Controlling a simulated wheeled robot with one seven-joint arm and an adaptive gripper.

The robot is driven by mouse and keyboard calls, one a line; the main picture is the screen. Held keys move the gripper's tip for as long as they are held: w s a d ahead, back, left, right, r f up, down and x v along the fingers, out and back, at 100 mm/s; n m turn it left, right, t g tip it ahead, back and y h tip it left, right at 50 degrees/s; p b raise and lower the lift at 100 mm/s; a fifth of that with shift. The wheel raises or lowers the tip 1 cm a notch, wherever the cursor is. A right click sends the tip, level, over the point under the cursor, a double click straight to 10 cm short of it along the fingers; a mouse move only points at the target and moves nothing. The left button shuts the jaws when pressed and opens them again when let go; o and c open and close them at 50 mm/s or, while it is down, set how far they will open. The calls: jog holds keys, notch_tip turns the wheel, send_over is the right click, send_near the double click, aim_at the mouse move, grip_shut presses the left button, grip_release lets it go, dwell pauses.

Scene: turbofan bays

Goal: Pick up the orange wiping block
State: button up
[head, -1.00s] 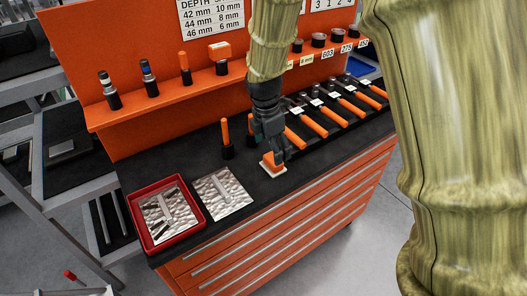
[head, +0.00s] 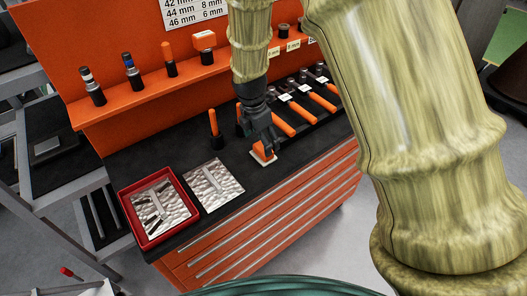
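The orange wiping block (head: 259,151), orange on top with a white base, sits on the dark bench top near the front edge in the head view. My gripper (head: 268,148) points down at it, with its fingers over and against the block's right side. The fingers partly hide the block. I cannot tell whether they are closed on it or only around it. The white base appears to rest on the bench.
A red tray (head: 129,206) and a metal plate (head: 214,187) lie to the left. An orange-handled tool (head: 213,127) stands behind. Several orange-handled tools (head: 322,102) lie to the right. An orange shelf (head: 150,89) with upright tools runs along the back.

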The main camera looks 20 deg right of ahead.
aim_at(263, 152)
jog(key=shift+w+d+f+p, duration=0.15)
jog(key=shift+f+p, duration=0.15)
jog(key=shift+f, duration=0.45)
jog(key=shift+s+d+f+p, duration=0.1)
jog(key=shift+f+p, duration=0.2)
jog(key=shift+f, duration=0.45)
jog(key=shift+w+d+f+p, duration=0.15)
jog(key=shift+f+p, duration=0.15)
jog(key=shift+f, duration=0.45)
jog(key=shift+s, duration=0.1)
jog(key=shift+c, duration=0.3)
jog(key=c, duration=1.1)
